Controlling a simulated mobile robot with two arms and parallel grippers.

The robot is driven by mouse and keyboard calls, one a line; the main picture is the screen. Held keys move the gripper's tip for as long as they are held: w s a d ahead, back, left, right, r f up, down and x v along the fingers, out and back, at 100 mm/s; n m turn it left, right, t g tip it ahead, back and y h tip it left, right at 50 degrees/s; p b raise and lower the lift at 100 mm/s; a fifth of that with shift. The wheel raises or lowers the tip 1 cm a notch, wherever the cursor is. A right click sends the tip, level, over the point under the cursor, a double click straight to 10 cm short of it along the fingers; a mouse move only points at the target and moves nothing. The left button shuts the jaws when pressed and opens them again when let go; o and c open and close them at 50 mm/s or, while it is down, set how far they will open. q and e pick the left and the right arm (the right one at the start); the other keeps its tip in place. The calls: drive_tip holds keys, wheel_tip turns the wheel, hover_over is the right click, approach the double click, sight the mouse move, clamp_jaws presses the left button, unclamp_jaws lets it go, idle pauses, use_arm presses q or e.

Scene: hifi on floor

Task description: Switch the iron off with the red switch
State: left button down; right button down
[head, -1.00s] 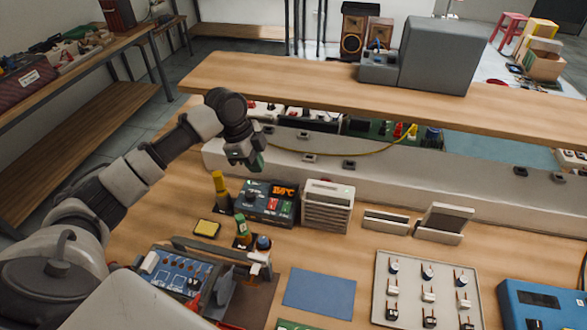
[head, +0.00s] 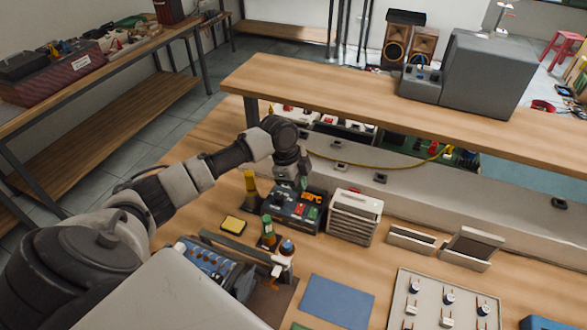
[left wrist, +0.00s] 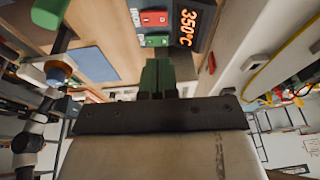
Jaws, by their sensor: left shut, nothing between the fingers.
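The iron's control station (head: 284,208) is a dark box on the bench with a lit orange display (head: 311,197). Its front has a red switch (head: 299,209) beside a green one (head: 312,212). In the left wrist view the red switch (left wrist: 153,18) and green switch (left wrist: 155,40) show next to the display (left wrist: 190,22), which reads about 350°C. My left gripper (head: 303,184) is shut and empty, at the station's upper back edge in the head view. Its fingertips (left wrist: 157,68) point toward the switches; contact cannot be told. My right gripper is not in view.
A pale vented box (head: 354,217) stands close right of the station. A raised wooden shelf (head: 350,90) lies behind. A blue mat (head: 337,301) lies in front.

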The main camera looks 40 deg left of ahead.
sight(304, 207)
use_arm(q)
drive_tip(key=x, duration=0.2)
drive_tip(key=p+x, duration=0.1)
drive_tip(key=x, duration=0.1)
drive_tip(key=a+x, duration=0.1)
drive_tip(key=x, duration=0.1)
drive_tip(key=shift+f, duration=0.55)
